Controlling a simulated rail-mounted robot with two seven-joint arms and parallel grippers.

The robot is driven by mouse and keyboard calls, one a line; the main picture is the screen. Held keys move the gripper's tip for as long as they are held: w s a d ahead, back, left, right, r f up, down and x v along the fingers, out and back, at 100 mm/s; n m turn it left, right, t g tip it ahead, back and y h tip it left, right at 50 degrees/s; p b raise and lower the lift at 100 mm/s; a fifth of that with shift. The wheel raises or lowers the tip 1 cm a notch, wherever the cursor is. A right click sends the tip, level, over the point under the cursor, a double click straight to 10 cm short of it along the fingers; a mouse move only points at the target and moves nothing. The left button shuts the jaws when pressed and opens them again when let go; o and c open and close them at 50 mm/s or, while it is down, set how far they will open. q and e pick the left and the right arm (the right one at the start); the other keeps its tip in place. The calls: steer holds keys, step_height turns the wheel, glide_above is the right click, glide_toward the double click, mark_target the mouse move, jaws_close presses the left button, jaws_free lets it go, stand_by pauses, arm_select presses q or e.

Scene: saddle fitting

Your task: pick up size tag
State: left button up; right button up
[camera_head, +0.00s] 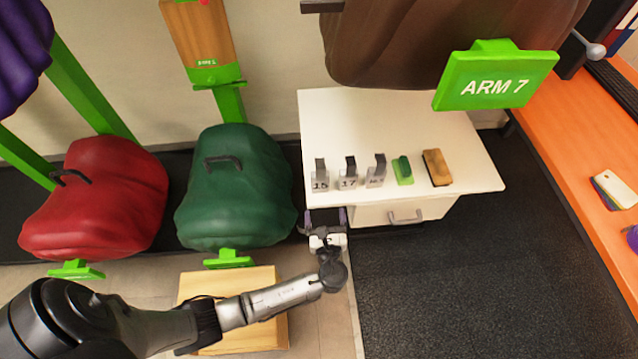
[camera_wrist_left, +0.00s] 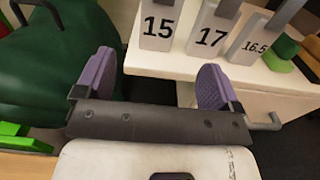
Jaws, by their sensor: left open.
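Several size tags stand in a row on the white cabinet top. The tag marked 15 (camera_head: 320,180) is at the left end, and it also shows in the left wrist view (camera_wrist_left: 158,28). The tag marked 17 (camera_head: 348,181) is beside it, also in the left wrist view (camera_wrist_left: 210,36). A third tag (camera_head: 376,178) reads 16.5 in the left wrist view (camera_wrist_left: 250,46). My left gripper (camera_head: 325,217) is open and empty, with purple finger pads, just in front of the cabinet's edge, below the tags in the picture. My right gripper is out of view.
Green (camera_head: 235,190) and red (camera_head: 100,195) saddles hang at left. A brown saddle (camera_head: 400,45) and the ARM 7 sign (camera_head: 495,78) overhang the cabinet.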

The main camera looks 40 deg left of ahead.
mark_target(320, 163)
arm_select(q)
steer(key=b+x, duration=0.1)
steer(key=x, duration=0.6)
steer(key=shift+w+a, duration=0.1)
steer(key=shift+w+a+f+b, duration=0.15)
steer(key=shift+w+a+b, duration=0.25)
steer(key=shift+a+b, duration=0.15)
steer(key=b+x, duration=0.1)
steer(key=x, duration=0.2)
steer(key=shift+w+a, duration=0.25)
steer(key=shift+w, duration=0.1)
steer(key=shift+c, duration=0.4)
steer(key=c, duration=1)
steer(key=shift+o, duration=0.2)
step_height(320, 163, up, 9)
steer(key=p, duration=0.4)
steer(key=shift+f, duration=0.15)
steer(key=shift+r, duration=0.7)
